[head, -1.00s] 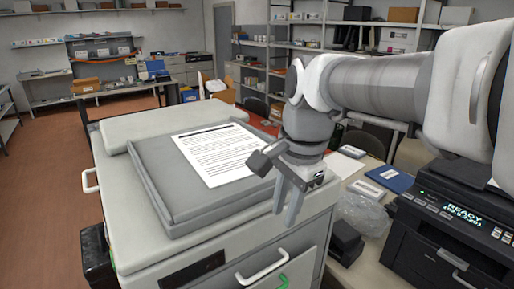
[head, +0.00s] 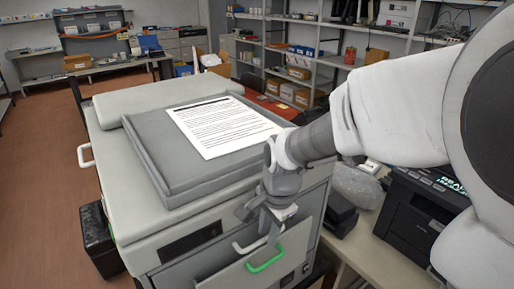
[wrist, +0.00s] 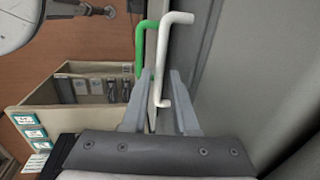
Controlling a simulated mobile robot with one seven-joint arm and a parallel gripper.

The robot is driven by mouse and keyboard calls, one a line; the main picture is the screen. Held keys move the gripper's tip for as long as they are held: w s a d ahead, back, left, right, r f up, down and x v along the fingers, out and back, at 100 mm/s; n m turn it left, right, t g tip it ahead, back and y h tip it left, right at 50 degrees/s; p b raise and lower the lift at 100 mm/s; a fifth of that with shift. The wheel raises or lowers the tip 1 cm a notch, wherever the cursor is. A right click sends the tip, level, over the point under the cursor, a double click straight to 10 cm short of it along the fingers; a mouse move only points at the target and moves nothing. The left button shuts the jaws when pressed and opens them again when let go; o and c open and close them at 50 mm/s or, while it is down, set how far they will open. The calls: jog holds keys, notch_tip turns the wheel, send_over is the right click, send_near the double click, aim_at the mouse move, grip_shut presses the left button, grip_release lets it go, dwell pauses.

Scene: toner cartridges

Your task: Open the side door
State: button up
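The large grey copier (head: 160,240) fills the middle of the head view. A white bar handle (head: 250,246) is on its near face, with a green bar handle (head: 266,262) just below. Another white handle (head: 84,156) is on its left side; I cannot tell from labels which one belongs to the side door. My gripper (head: 263,226) is down at the near white handle. In the wrist view, my gripper (wrist: 160,95) is open, its fingers apart on either side of the white handle (wrist: 164,60). The green handle (wrist: 141,55) is behind the left finger.
A printed sheet (head: 222,125) lies on the copier's lid. A black box (head: 99,240) stands on the floor at left. A black printer (head: 425,215) is on the table at right. A light box-like compartment (wrist: 50,115) with small items shows at left in the wrist view.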

jog(key=shift+f, duration=0.25)
jog(key=shift+c, duration=0.2)
grip_shut()
jog(key=shift+w+r, duration=0.1)
dwell(1.0)
